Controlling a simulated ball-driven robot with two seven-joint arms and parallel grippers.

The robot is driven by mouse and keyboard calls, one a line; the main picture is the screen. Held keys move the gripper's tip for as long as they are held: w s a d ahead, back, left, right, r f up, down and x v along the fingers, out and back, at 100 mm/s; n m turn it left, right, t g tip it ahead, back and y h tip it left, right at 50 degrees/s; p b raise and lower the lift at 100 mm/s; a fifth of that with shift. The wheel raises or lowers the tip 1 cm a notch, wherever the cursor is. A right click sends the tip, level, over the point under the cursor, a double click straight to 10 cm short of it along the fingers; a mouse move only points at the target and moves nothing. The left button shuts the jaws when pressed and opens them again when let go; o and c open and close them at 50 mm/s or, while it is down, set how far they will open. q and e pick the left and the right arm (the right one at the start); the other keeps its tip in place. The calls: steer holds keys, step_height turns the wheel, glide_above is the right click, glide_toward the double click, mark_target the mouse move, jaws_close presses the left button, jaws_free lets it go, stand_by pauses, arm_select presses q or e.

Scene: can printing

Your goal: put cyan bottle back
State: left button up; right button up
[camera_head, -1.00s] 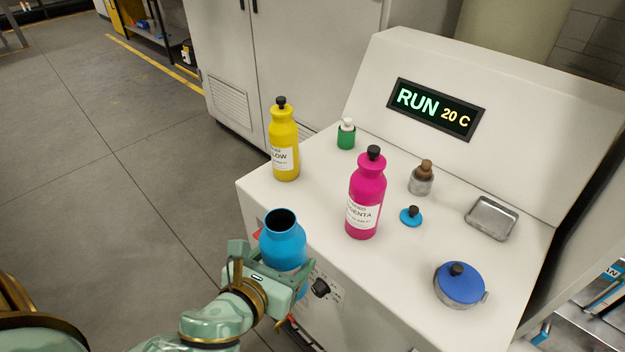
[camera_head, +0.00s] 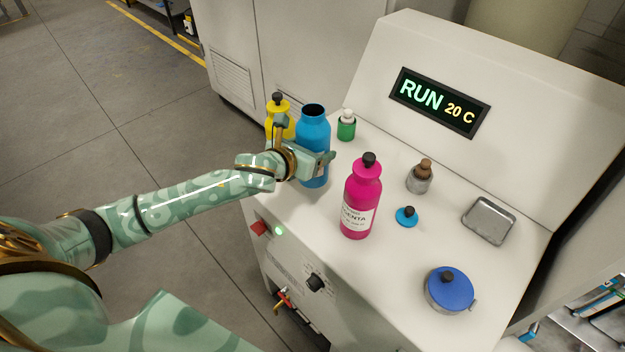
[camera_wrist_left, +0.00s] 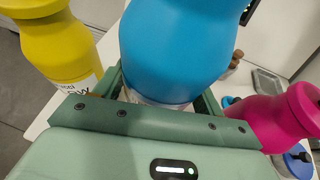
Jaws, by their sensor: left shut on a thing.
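The cyan bottle (camera_head: 313,132) is upright and has no lid; its dark open mouth shows in the head view. My left gripper (camera_head: 318,165) is shut around its lower body, between the yellow and magenta bottles. In the left wrist view the cyan bottle (camera_wrist_left: 175,50) fills the middle between the fingers. Whether its base touches the machine top is hard to tell. A cyan lid with a dark knob (camera_head: 406,217) lies on the machine top, right of the magenta bottle. My right gripper is not in view.
The yellow bottle (camera_head: 279,107) stands close behind my left gripper, partly hidden. The magenta bottle (camera_head: 361,200) stands to the right. A green jar (camera_head: 346,129), a brown-topped jar (camera_head: 420,178), a metal tray (camera_head: 489,221) and a blue-lidded pot (camera_head: 449,288) are on the white machine top (camera_head: 385,285).

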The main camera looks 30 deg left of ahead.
arm_select(q)
step_height(320, 180, down, 7)
steer(key=shift+r+b, duration=0.15)
steer(key=shift+b, duration=0.7)
steer(key=shift+r, duration=0.15)
steer(key=o, duration=1.6)
steer(key=shift+s+r, duration=0.1)
steer(key=shift+s, duration=0.15)
steer(key=p+v, duration=0.2)
steer(key=v, duration=0.9)
steer(key=shift+s, duration=0.25)
